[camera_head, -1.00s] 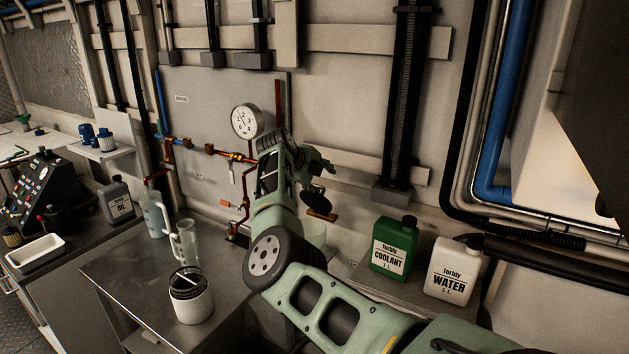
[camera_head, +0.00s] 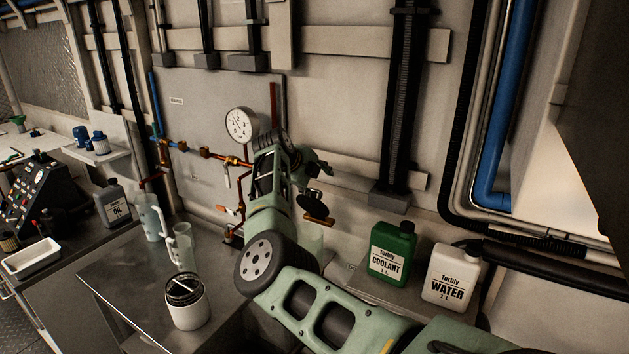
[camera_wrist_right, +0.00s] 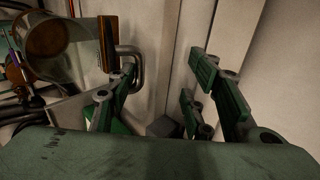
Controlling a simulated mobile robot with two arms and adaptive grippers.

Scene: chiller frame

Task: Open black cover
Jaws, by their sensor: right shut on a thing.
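My right gripper (camera_head: 316,208) is at the end of the green arm, close to the back wall and right of the pressure gauge. In the right wrist view its fingers (camera_wrist_right: 165,85) show on both sides of the middle. A bent metal handle (camera_wrist_right: 130,65) lies by the left finger, attached beside a brown edge and a clear cylinder (camera_wrist_right: 58,42). The exact contact between fingers and handle is hard to see. I cannot clearly make out a black cover in either view. My left gripper is not in view.
A steel table (camera_head: 130,270) holds a white jar (camera_head: 188,312) with a dark top and a clear jug (camera_head: 182,246). A green coolant can (camera_head: 392,253) and a white water can (camera_head: 450,277) stand right of my arm. The gauge (camera_head: 241,125) and copper pipes are on the wall.

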